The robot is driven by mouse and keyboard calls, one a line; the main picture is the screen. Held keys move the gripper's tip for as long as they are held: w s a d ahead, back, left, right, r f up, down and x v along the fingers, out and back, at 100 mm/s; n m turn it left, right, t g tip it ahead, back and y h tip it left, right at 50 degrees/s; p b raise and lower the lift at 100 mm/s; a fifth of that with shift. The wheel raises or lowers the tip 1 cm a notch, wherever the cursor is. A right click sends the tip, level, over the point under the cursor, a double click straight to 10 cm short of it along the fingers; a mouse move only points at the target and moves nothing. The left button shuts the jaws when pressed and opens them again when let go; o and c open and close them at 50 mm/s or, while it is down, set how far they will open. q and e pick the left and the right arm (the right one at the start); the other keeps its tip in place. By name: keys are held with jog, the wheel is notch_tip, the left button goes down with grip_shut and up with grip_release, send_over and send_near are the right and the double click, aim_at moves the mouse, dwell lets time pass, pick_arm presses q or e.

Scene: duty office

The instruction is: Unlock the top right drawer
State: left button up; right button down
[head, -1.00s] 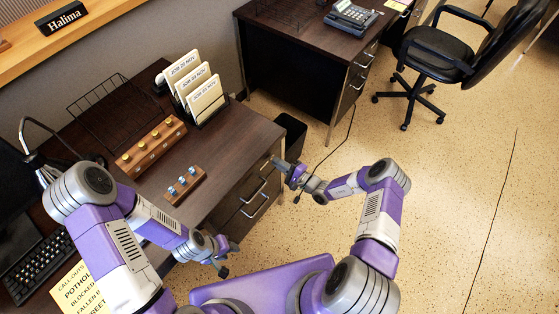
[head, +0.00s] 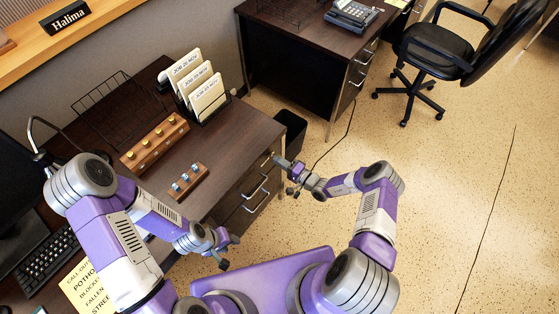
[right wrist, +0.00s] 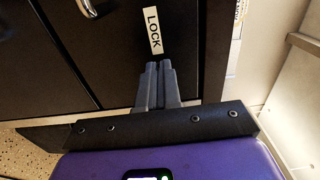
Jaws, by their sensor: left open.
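The near desk's drawer stack (head: 248,192) has metal handles on its front. In the right wrist view a white LOCK label (right wrist: 153,30) is on the dark drawer front. My right gripper (right wrist: 159,66) points at the front just below this label, with its fingertips together. Any lock or key at the tips is hidden, and I cannot tell whether something is between them. In the head view my right gripper (head: 279,162) is at the upper right corner of the drawer stack. My left gripper (head: 232,248) is open and empty, low in front of the desk.
A wooden block with several gold knobs (head: 155,142) and a smaller one with blue knobs (head: 188,182) sit on the desk, by a card holder (head: 200,90). A black bin (head: 290,131) stands beside the desk. Open floor (head: 440,210) lies to the right.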

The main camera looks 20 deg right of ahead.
jog(key=shift+w+a+r, duration=0.1)
jog(key=shift+a+r, duration=0.1)
jog(key=c, duration=1.3)
grip_release()
jog(key=shift+f, duration=0.15)
jog(key=shift+c, duration=0.2)
jog(key=shift+d, duration=0.1)
jog(key=p+v, duration=0.1)
jog(key=v, duration=0.6)
jog(key=shift+s+d, duration=0.15)
jog(key=shift+s, duration=0.1)
